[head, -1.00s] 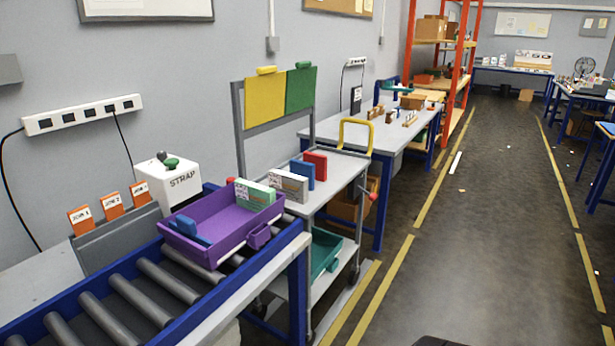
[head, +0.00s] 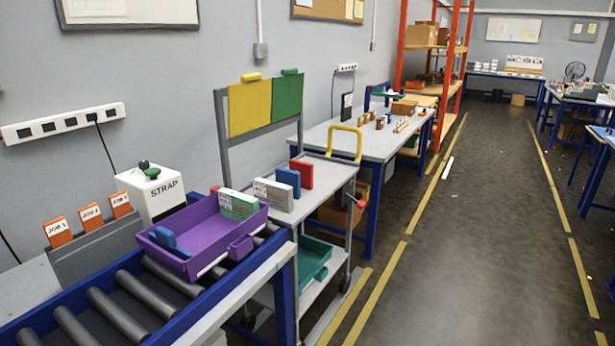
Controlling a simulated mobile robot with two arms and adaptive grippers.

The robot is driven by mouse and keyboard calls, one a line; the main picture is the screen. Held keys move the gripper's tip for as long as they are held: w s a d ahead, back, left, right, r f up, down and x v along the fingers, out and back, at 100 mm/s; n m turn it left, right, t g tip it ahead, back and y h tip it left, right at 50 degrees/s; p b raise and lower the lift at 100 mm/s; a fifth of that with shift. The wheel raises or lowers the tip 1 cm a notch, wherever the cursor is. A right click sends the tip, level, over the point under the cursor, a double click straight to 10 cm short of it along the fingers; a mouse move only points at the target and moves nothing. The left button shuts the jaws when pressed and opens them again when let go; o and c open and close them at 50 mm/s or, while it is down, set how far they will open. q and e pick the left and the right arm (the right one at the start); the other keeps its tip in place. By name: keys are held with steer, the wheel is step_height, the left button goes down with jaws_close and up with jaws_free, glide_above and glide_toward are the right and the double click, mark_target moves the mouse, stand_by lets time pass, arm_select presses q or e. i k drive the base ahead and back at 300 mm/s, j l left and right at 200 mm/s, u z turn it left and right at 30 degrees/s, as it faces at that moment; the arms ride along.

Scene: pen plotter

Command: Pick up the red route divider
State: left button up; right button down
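The red route divider (head: 302,174) appears to be the red upright block on the grey top of the cart (head: 320,192). It stands behind and to the right of a blue upright block (head: 288,182). A white-and-grey box (head: 273,194) stands on the same cart top, nearer the purple tray. No gripper touches the red block. Neither of my grippers shows in the head view.
A purple tray (head: 195,262) with a green-and-white box (head: 238,204) sits on the roller conveyor (head: 120,308). The cart has a yellow handle (head: 345,142) and a teal bin (head: 313,262) below.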

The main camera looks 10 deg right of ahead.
mark_target(306, 169)
steer(key=z, duration=0.15)
steer(key=i+l+z, duration=0.15)
steer(key=i, duration=0.6)
steer(key=i+l+z, duration=0.2)
steer(key=i, duration=0.6)
